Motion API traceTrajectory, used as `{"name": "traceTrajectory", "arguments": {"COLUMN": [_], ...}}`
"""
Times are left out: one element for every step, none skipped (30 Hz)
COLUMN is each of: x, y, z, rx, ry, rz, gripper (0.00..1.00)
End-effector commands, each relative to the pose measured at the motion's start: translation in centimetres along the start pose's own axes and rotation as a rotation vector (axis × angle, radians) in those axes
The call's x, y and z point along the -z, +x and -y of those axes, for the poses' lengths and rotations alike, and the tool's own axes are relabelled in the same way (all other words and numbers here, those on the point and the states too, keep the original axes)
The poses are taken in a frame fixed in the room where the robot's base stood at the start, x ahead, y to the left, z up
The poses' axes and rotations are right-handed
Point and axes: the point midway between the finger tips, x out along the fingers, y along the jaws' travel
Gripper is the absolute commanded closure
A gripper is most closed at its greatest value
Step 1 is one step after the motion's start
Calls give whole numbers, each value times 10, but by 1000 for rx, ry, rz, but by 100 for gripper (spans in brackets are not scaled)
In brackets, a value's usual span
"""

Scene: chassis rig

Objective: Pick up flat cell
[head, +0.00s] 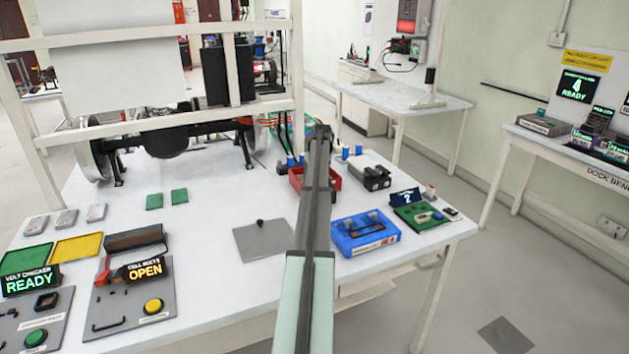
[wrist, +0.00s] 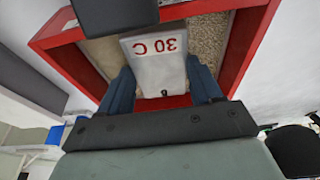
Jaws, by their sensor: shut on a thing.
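The flat cell (wrist: 157,62) is a pale grey slab marked "30 C" in red, which reads upside down in the wrist view. My gripper (wrist: 160,72) has its two blue fingers shut on the cell's sides. The cell is at the open red box (wrist: 252,40), which has a speckled tan lining; I cannot tell whether the cell touches the lining. In the head view the red box (head: 334,178) is on the bench, largely behind my arm. The cell and my fingers cannot be made out there.
A blue case (head: 364,236) and a green board (head: 421,216) stand right of my arm. A grey plate with a knob (head: 263,241) lies to the left. A cell box marked OPEN (head: 132,285) and a volt checker (head: 35,310) sit front left. A white frame (head: 160,118) rises behind.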

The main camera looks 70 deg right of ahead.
Motion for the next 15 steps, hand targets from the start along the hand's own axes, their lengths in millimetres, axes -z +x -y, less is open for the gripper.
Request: {"name": "traceTrajectory", "arguments": {"x": [0, 0, 0, 0, 0, 0, 0, 1, 2, 2, 3, 5, 6, 8, 9], "y": [0, 0, 0, 0, 0, -1, -1, -2, -5, -7, -10, -15, -20, -24, -30], "z": [0, 0, 0, 0, 0, 0, 0, 0, 0, 0, 0, 0, 0, 0, 0], "rx": [0, 0, 0, 0, 0, 0, 0, 0, 0, 0, 0, -1, -1, -1, -1], "ry": [0, 0, 0, 0, 0, 0, 0, 0, 0, 0, 0, 0, 0, 0, 0], "rz": [-1, 0, 0, 0, 0, -1, -1, -1, -1, -1, -1, -2, -2, -2, -3], "gripper": [72, 72, 72, 73, 73, 73, 73, 73, 73, 73, 73, 73, 73, 73, 73]}}
